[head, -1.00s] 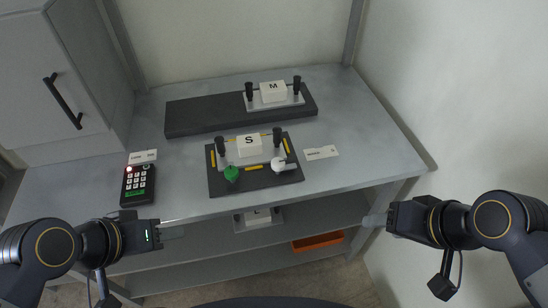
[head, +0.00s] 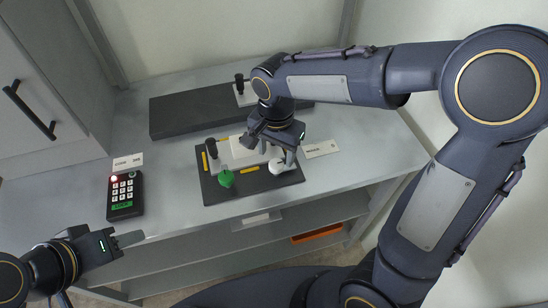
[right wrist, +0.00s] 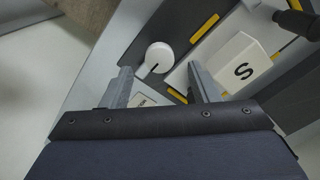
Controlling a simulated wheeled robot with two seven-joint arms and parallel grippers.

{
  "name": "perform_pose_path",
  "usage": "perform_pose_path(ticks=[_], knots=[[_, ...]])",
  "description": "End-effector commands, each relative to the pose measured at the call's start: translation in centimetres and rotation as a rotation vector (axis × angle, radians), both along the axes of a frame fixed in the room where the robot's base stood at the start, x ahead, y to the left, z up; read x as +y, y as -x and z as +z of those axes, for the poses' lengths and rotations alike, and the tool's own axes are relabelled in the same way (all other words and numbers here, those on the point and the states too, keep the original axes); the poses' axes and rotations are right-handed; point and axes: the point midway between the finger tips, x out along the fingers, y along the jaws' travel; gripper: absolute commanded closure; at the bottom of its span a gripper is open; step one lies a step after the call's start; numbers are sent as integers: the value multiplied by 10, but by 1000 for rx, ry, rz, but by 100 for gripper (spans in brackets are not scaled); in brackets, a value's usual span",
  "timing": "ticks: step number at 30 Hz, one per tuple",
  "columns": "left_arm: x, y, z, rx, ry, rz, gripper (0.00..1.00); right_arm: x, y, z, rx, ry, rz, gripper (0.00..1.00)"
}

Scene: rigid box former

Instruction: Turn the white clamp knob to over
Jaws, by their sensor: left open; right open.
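The white clamp knob (head: 276,166) sits on the right front of the dark fixture plate (head: 235,191). My left gripper (head: 133,240) is open and empty at the table's front left.
A green knob (head: 226,178) is left of the white knob. The white block marked S (right wrist: 238,62) sits on the fixture behind. A keypad (head: 124,196) with a red light stands at left. A dark riser (head: 185,115) lies behind; a label card (head: 320,149) lies right.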

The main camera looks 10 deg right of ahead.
Motion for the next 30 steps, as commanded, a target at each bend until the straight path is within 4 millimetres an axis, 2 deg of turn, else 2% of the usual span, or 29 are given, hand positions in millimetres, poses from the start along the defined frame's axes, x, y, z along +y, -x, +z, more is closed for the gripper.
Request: perform_pose_path(ticks=[3,7,17,20,27,30], knots=[[0,0,0,0,0,0,58,-1,1,-19,4,2,0,45],[0,0,-1,0,0,0,58,-1,0,-31,2,-1,0,45],[0,0,-1,0,0,0,58,0,0,-37,0,-1,0,45],[0,0,-1,0,0,0,58,0,0,-37,0,-1,0,55],[0,0,-1,0,0,0,58,0,0,-36,-1,-2,0,87],[0,0,-1,0,0,0,58,0,0,-36,-1,-2,1,89]])
